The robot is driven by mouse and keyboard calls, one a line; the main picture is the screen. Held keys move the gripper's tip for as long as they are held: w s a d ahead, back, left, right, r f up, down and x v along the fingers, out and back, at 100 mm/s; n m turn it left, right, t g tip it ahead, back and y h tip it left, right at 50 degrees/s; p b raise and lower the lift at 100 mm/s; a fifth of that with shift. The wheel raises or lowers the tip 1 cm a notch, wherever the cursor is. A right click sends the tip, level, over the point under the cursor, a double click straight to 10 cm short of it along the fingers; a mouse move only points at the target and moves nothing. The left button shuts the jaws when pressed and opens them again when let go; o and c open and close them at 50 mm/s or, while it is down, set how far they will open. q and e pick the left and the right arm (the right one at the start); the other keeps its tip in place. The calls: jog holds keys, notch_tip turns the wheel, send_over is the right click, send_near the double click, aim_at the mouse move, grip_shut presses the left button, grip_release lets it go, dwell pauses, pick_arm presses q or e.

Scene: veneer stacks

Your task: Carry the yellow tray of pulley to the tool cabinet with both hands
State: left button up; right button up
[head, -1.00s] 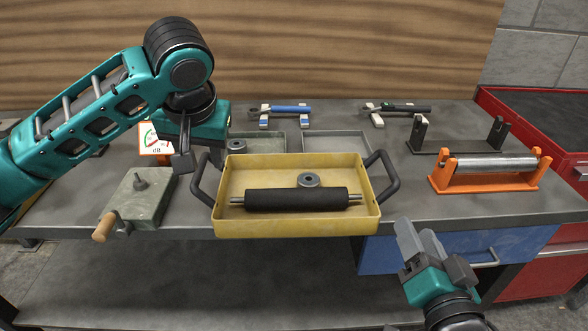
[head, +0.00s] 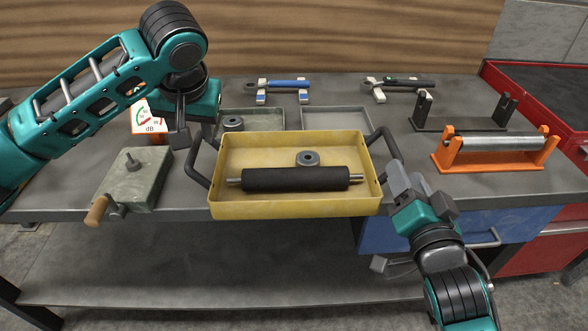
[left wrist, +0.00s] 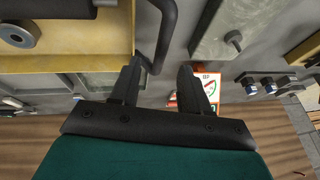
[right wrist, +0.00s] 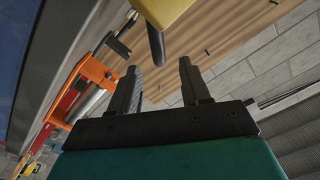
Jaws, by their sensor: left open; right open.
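The yellow tray (head: 295,206) sits at the bench's front edge, holding a black roller (head: 295,179) and a small grey pulley (head: 308,158). It has dark loop handles on its left (head: 197,166) and right (head: 388,150) sides. My left gripper (head: 180,140) is open beside the left handle; in the left wrist view that handle (left wrist: 169,25) lies by the fingertips, not gripped. My right gripper (head: 403,178) is open just in front of the right handle; in the right wrist view that handle (right wrist: 155,48) shows between and beyond the fingertips. The red tool cabinet (head: 548,245) stands at the right.
A green block with a wooden-handled crank (head: 135,180) is left of the tray. Orange roller stand (head: 490,155) and black stand (head: 462,115) are right of it. Grey bins (head: 335,117), wrenches (head: 278,85) and a dB meter (head: 148,122) are behind. A blue drawer (head: 460,228) is below.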

pick_arm(q)
jog(key=x, duration=0.8)
jog(key=shift+a+f, duration=0.1)
jog(key=shift+f, duration=0.05)
pick_arm(e)
send_near(385, 128)
jog(key=w, duration=0.4)
jog(key=shift+w+f, duration=0.2)
jog(key=shift+f, duration=0.15)
pick_arm(q)
grip_shut()
pick_arm(e)
grip_shut()
pick_arm(q)
jog(key=shift+w+r, duration=0.1)
jog(key=shift+r, duration=0.1)
pick_arm(e)
jog(key=shift+r, duration=0.2)
